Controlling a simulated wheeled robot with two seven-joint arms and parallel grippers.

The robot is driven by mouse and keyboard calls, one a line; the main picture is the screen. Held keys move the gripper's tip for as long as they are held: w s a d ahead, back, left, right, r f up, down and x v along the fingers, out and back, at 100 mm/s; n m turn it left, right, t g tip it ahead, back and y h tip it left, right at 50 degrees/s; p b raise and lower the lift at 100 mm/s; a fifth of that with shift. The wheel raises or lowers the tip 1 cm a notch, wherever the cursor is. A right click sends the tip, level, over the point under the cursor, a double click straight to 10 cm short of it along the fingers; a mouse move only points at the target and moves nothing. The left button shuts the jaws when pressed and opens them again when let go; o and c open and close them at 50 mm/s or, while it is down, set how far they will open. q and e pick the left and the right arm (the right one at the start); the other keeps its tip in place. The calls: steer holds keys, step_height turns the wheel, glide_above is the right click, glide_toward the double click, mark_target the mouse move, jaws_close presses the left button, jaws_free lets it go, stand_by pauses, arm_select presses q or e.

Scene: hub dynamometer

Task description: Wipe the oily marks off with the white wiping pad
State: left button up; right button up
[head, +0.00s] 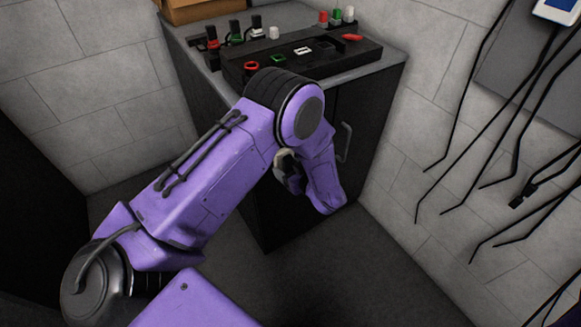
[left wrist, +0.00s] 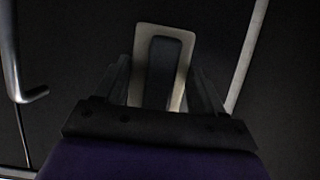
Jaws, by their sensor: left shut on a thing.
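My left gripper (head: 291,172) hangs in front of the dark cabinet, partly hidden behind my purple forearm in the head view. A pale bit of the pad (head: 283,158) shows beside the gripper in the head view. I cannot make out any oily marks in either view. My right gripper is not in view.
The dark cabinet (head: 352,118) has a grey top carrying a black tray (head: 300,65), small coloured parts and a cardboard box (head: 200,10). A door handle (head: 345,142) sticks out at its front. Black cables (head: 470,110) hang on the right wall. The floor in front is clear.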

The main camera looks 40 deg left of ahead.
arm_select(q)
steer(key=shift+w, duration=0.15)
steer(key=w+d+b, duration=0.3)
steer(key=w, duration=0.4)
stand_by(0.3)
steer(key=shift+s, duration=0.1)
steer(key=s+d+p, duration=0.1)
steer(key=s+d, duration=0.1)
steer(key=d, duration=0.3)
steer(key=shift+s+d, duration=0.15)
steer(key=shift+d, duration=0.15)
